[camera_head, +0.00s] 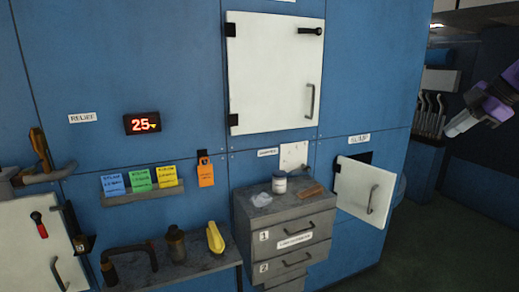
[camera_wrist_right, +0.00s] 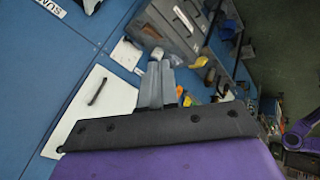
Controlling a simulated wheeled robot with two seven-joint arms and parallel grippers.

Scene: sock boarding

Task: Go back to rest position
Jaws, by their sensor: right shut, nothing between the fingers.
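My right gripper (camera_head: 461,127) is at the right edge of the head view, held in the air to the right of the blue wall unit. Its grey fingers point left and down, with a purple arm behind them. In the right wrist view the two fingers (camera_wrist_right: 160,72) lie together with nothing between them. My left gripper shows in neither view clearly enough to place.
The lower white sump door (camera_head: 364,190) stands ajar. The large white upper door (camera_head: 275,73) is closed. A grey drawer cabinet (camera_head: 285,240) carries a jar (camera_head: 279,184). A shelf (camera_head: 190,266) holds a yellow object (camera_head: 215,238). Dark floor (camera_head: 440,240) is clear at right.

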